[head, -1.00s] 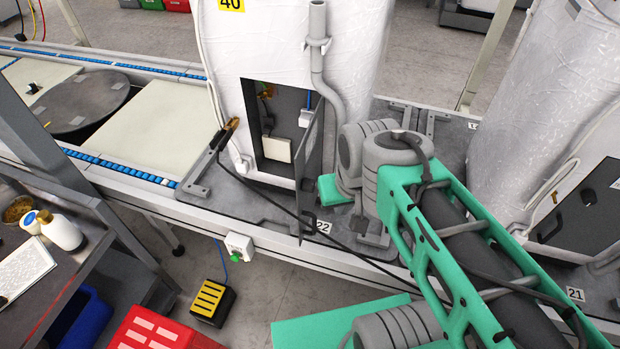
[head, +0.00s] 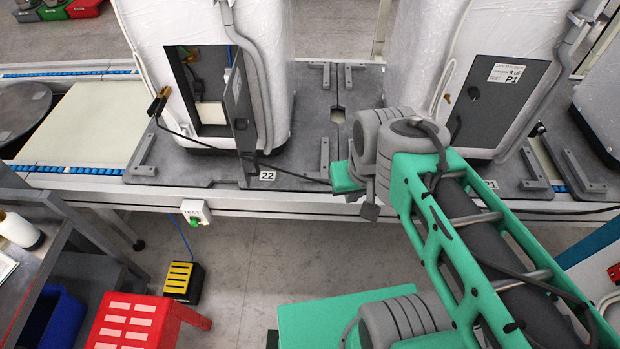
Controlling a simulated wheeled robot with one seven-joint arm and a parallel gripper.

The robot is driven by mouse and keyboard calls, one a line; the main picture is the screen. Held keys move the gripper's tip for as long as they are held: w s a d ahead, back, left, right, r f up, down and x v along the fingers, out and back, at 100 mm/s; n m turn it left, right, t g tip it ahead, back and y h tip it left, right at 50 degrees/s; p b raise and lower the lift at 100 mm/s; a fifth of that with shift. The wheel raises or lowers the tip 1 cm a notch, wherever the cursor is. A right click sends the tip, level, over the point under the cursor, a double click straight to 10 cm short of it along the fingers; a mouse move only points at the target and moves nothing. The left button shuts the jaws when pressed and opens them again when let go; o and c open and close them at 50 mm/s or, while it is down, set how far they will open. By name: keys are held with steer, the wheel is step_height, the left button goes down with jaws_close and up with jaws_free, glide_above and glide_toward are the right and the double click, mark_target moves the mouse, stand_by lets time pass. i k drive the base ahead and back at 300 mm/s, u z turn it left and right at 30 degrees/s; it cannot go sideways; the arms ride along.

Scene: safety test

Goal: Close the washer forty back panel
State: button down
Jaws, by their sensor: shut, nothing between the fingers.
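The washer (head: 172,30) on the left is wrapped in white film. Its back opening (head: 187,68) shows wiring and a pale box inside. The dark grey back panel (head: 241,108) is hinged at the opening's right side and stands swung outward, open. The number label on this washer is out of view now. My gripper (head: 369,211) is only partly seen, small and dark below my grey wrist joints. It is shut and empty, to the right of the panel and apart from it, near the conveyor's front edge.
A second wrapped washer (head: 420,60) at right has its panel (head: 490,100) shut, labelled P1. A dark cable (head: 300,178) runs across the plate in front.

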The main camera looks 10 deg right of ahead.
mark_target(236, 99)
steer(key=z, duration=0.25)
steer(key=k, duration=0.4)
steer(key=u, duration=1.05)
steer(key=i, duration=0.95)
steer(key=u, duration=0.55)
